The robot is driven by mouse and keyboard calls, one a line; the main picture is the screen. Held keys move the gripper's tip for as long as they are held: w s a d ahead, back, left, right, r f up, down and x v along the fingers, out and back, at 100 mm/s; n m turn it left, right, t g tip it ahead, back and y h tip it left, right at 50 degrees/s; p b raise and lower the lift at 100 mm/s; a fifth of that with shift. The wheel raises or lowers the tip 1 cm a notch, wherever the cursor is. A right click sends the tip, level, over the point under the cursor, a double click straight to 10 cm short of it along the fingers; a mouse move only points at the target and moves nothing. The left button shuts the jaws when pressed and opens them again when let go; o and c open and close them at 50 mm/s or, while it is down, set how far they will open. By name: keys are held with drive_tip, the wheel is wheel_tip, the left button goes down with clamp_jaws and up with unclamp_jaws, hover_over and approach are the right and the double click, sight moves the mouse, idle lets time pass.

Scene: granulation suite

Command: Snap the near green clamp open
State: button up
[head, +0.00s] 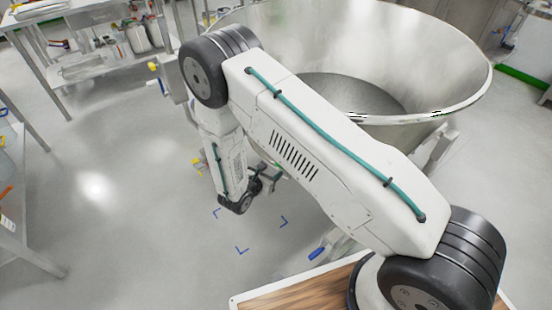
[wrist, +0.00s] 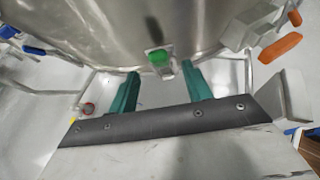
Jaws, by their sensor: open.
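The green clamp (wrist: 160,58) is a small bright green piece on a metal bracket, low on the outside of the steel vessel (wrist: 105,30) in the wrist view. My gripper (wrist: 160,70) is open, with its two teal fingers apart. The clamp shows between and just past the fingertips; I cannot tell whether they touch it. No object shows held between the fingers. In the head view, the large steel bowl (head: 440,100) stands behind my arm, which hides much of its near side. The clamp cannot be made out there.
In the wrist view, an orange handle (wrist: 280,47) and a grey block sit right of the vessel, and a blue handle (wrist: 34,51) is at left. In the head view, a bench (head: 100,62) stands at back left. Floor with blue corner marks (head: 242,250) is clear.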

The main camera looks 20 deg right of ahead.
sight(279, 165)
drive_tip(key=x, duration=0.7)
drive_tip(key=shift+w+f, duration=0.15)
drive_tip(key=shift+w, duration=0.1)
clamp_jaws()
